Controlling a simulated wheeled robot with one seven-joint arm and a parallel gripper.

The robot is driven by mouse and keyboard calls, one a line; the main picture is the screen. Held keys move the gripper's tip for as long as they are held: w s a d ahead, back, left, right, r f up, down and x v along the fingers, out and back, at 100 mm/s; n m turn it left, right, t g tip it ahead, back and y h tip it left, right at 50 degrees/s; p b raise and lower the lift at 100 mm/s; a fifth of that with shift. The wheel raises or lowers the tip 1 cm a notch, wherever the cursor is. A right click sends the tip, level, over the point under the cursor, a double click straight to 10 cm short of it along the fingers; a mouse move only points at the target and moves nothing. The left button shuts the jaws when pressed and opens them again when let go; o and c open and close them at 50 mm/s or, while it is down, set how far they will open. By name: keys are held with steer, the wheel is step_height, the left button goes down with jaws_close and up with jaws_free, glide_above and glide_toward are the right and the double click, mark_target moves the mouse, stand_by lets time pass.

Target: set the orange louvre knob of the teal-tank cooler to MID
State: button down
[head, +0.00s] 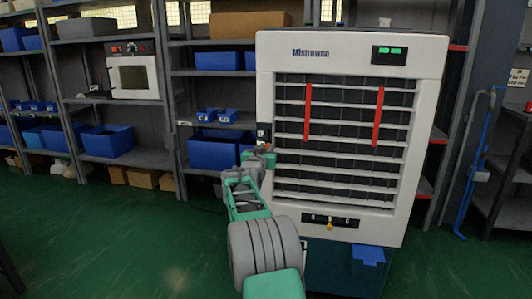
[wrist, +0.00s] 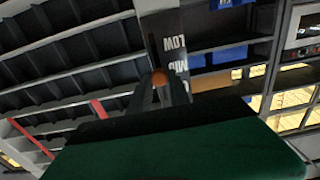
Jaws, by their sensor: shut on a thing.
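The teal-tank cooler stands at the right of the head view, with a white body (head: 350,55) and a dark teal tank (head: 330,262) below. In the wrist view the orange louvre knob (wrist: 159,77) sits between my gripper's two dark fingers (wrist: 159,90), which are shut on it. A dark label strip (wrist: 174,55) beside it reads LOW and MID; the knob is nearer MID than LOW. In the head view my gripper (head: 264,150) is at the cooler's left edge, where the knob is hard to make out.
The front grille (head: 345,125) has two red vertical strips. A dark panel with a yellow knob (head: 330,226) is low on the cooler front. Shelves with blue bins (head: 215,150) stand behind on the left. Green floor (head: 110,240) is clear at the left.

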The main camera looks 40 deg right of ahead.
steer(key=c, duration=1.2)
jaws_free()
steer(key=v, duration=0.7)
steer(key=shift+s+a+p, duration=0.2)
steer(key=shift+a+p, duration=0.1)
steer(key=shift+p, duration=0.1)
